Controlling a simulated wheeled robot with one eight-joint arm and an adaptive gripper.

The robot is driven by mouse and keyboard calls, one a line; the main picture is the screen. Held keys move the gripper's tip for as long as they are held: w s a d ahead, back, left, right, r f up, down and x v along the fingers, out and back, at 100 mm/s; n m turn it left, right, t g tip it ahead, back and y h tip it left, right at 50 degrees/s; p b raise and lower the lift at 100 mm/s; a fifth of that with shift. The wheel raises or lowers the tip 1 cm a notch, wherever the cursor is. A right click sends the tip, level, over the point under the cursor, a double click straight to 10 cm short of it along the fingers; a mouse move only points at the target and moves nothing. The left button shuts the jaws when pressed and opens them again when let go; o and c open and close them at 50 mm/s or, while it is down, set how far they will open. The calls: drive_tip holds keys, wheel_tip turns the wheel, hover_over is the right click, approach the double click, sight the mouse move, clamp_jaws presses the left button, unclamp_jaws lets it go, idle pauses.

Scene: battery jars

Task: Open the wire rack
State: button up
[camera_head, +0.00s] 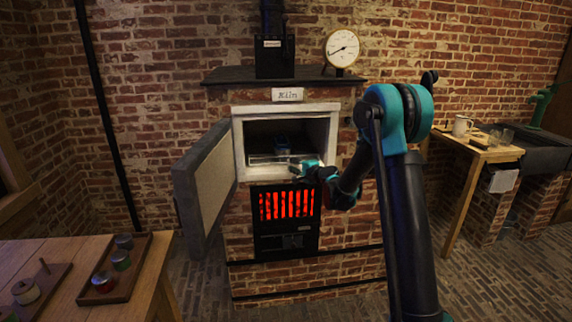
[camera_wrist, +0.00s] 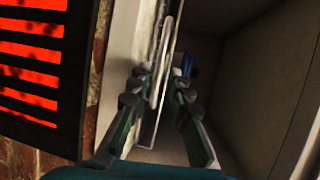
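The wire rack (camera_head: 268,159) sits inside the open kiln chamber, and its thin front wires show near the chamber mouth. In the wrist view, a pale wire loop of the rack (camera_wrist: 165,52) runs between my fingers. My gripper (camera_head: 298,168) is at the chamber mouth, at the rack's front edge. In the wrist view my gripper (camera_wrist: 160,84) is open, with one finger on each side of the wire and a gap showing. Contact with the wire cannot be told. A small blue jar (camera_head: 283,143) is inside the chamber; a bit of blue also shows in the wrist view (camera_wrist: 187,64).
The kiln door (camera_head: 207,187) stands swung open to the left. A glowing red grate (camera_head: 287,204) is just below the chamber. A wooden table (camera_head: 60,254) with a tray of jars (camera_head: 121,262) is at lower left. A side table (camera_head: 478,150) stands right.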

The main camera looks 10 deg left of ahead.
drive_tip(key=x, duration=0.6)
drive_tip(key=shift+s, duration=0.1)
clamp_jaws()
